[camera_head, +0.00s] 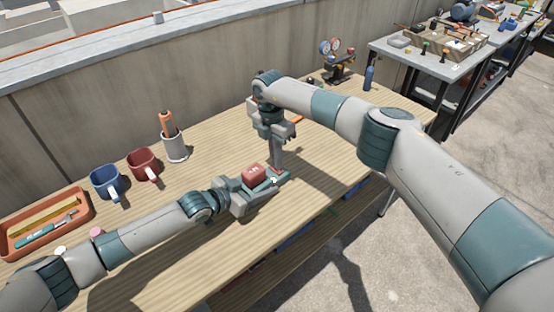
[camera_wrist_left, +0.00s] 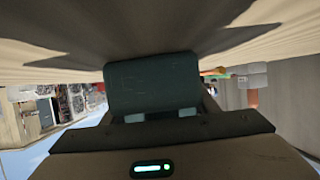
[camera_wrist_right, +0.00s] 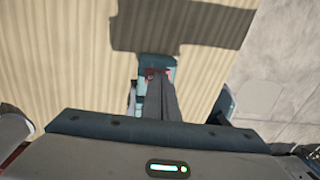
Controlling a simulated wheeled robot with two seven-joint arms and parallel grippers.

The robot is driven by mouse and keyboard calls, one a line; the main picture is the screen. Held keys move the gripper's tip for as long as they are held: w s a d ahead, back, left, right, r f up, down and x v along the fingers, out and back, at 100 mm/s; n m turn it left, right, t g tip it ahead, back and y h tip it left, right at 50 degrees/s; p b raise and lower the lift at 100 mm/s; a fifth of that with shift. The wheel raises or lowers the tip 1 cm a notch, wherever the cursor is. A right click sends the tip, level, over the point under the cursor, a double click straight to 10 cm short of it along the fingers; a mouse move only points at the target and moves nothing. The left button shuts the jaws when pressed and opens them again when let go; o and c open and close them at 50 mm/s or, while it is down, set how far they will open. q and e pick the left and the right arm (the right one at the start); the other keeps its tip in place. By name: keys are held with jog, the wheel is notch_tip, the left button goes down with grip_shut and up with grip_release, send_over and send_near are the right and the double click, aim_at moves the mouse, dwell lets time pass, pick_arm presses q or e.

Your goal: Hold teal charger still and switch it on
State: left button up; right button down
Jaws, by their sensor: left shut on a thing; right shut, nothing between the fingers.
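The teal charger (camera_head: 268,183) lies on the wooden workbench with a red block, seemingly a battery (camera_head: 254,172), on it. My left gripper (camera_head: 256,190) is shut on the charger from the left. In the left wrist view the charger (camera_wrist_left: 152,82) fills the space at the jaws as a dark block. My right gripper (camera_head: 277,169) points down, shut and empty, with its tips at the charger's right end, by a small red part. The right wrist view shows the teal end of the charger (camera_wrist_right: 158,61) and red at the fingertips; whether they touch is unclear.
An orange tray (camera_head: 88,216) with tools, a blue mug (camera_head: 104,183), a red mug (camera_head: 142,163) and a grey cup (camera_head: 175,147) with an orange-handled tool stand along the bench's back left. A gauge set (camera_head: 337,62) stands at the far end. The front right bench surface is clear.

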jog(key=shift+r, duration=0.15)
notch_tip(320, 180, up, 14)
jog(key=s+d, duration=0.1)
jog(key=shift+f, duration=0.2)
jog(key=shift+s, duration=0.1)
dwell(0.3)
pick_arm(q)
jog(key=o, duration=2)
jog(key=shift+c, duration=0.2)
jog(key=p+v, duration=0.3)
jog(key=v, duration=0.1)
jog(key=shift+s+a+r, duration=0.15)
jog(key=shift+p+v, duration=1.6)
jog(key=shift+v, duration=0.7)
pick_arm(e)
notch_tip(320, 180, up, 6)
send_over(281, 171)
jog(key=shift+r, duration=0.1)
